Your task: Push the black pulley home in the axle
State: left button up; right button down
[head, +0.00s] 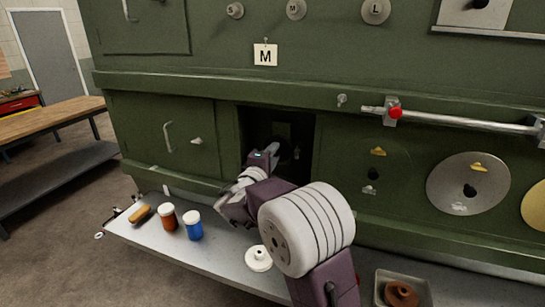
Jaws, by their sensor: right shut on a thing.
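My right gripper (266,157) reaches into the dark open recess (300,122) in the green cabinet. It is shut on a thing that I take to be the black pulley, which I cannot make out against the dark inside. A small pale metal part (297,152), perhaps the axle, shows inside the recess, just right of the gripper. I cannot tell whether the pulley is touching or around the axle. My left gripper is not in view.
A brown pulley (402,293) lies in a tray (381,276). A metal rail (455,121) runs right of the recess.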

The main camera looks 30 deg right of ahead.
jog(key=shift+b+x, duration=0.35)
jog(key=shift+x, duration=0.55)
jog(key=c, duration=1)
grip_release()
jog(key=shift+c, duration=0.2)
jog(key=b+v, duration=0.2)
jog(key=v, duration=0.3)
jog(key=shift+b, duration=0.4)
